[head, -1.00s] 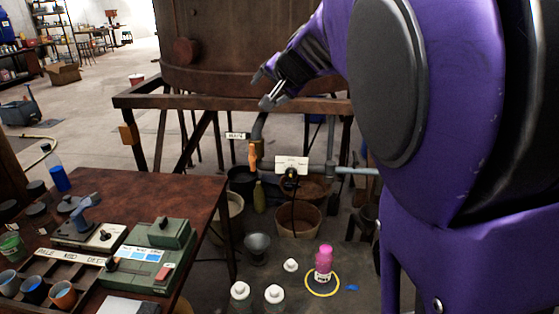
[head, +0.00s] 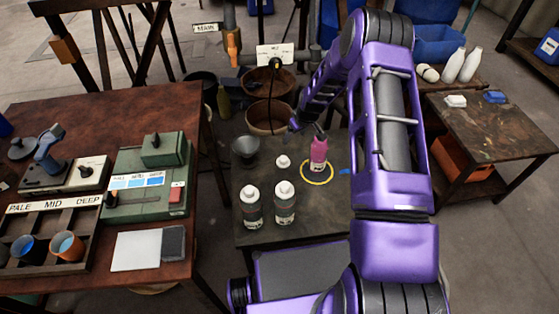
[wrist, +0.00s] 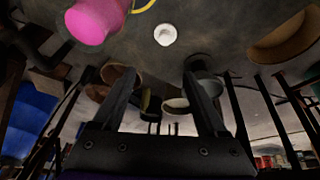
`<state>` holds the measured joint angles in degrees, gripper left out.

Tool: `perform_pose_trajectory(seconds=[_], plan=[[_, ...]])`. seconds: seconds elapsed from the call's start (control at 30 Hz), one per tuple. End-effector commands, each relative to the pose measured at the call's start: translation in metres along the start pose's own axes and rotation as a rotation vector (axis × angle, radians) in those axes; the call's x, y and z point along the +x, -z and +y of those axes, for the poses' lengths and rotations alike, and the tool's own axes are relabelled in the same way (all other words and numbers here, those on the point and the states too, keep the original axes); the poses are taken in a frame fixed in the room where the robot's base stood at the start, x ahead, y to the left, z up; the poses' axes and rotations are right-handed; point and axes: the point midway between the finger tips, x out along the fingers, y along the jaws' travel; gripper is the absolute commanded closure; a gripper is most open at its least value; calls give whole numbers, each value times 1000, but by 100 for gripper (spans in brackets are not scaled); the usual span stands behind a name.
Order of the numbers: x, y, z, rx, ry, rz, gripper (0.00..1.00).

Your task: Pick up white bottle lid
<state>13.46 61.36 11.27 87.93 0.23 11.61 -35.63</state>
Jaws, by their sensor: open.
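The white bottle lid (head: 283,161) lies on the small dark table (head: 305,218), left of the pink bottle (head: 318,155) and behind two white-capped bottles (head: 251,206) (head: 285,203). In the wrist view the lid (wrist: 165,35) shows near the top middle, beyond the fingertips and clear of them. The pink bottle (wrist: 95,18) is at upper left there. My gripper (head: 306,129) is above the back of the table, near the pink bottle's top. In the wrist view my gripper (wrist: 160,75) has its two fingers wide apart with nothing between them.
The pink bottle stands in a yellow ring (head: 331,178). A dark grey cup (head: 245,150) is at the table's back left, with brown buckets (head: 267,117) behind. A brown workbench (head: 60,115) stands left; another table (head: 490,130) with white bottles stands right.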

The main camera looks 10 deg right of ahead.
Motion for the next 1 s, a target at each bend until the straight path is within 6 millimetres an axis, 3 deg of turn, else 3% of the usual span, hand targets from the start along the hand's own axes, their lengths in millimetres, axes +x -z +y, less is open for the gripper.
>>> perform_pose_trajectory(seconds=[0.1, 0.27, 0.7, 1.0], plan=[[14, -12, 1, -12, 28, 10, 25], [29, -14, 0, -21, 38, 16, 25], [120, -14, -4, -20, 38, 15, 25], [144, -13, -5, -20, 37, 16, 25]])
